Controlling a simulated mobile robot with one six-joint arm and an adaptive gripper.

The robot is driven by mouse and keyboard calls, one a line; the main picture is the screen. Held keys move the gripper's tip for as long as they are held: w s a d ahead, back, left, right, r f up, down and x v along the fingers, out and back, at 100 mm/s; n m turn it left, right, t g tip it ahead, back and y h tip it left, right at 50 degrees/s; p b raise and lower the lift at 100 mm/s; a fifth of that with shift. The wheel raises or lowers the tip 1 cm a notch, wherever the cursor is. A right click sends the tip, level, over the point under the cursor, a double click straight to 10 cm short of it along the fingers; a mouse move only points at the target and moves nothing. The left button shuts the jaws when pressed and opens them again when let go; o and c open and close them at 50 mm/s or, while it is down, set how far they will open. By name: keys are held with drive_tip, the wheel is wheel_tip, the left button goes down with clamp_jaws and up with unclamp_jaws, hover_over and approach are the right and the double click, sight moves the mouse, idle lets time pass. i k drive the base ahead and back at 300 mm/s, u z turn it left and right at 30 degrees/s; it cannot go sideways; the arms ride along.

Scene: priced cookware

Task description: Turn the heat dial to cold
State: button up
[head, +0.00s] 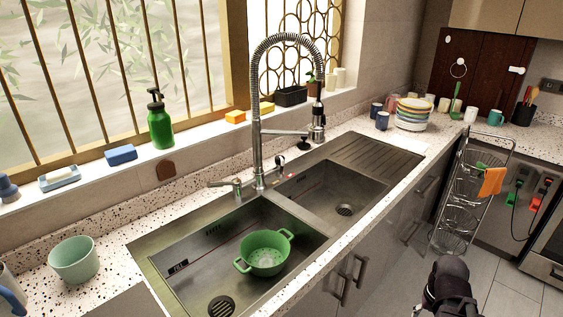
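A steel faucet (257,150) with a tall spring hose stands behind the double sink. A lever (226,184) sticks out at the left of its base. A small fitting with a reddish mark (281,172) sits at the right of its base. No part is clearly readable as a heat dial, and no hot or cold marking can be read. My gripper (450,284) is dark and low at the right, over the floor in front of the cabinets, well apart from the faucet. Its fingers cannot be made out, so its opening is unclear.
A green colander (264,253) sits in the left sink basin (190,275). A pale green bowl (74,260) stands on the left counter. A soap bottle (160,122) is on the sill. A wire rack (466,195) stands near the right corner. The floor in front is clear.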

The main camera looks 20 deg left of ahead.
sight(280, 160)
drive_tip(key=k, duration=1.3)
drive_tip(key=u, duration=0.3)
drive_tip(key=i, duration=1.8)
drive_tip(key=z, duration=0.3)
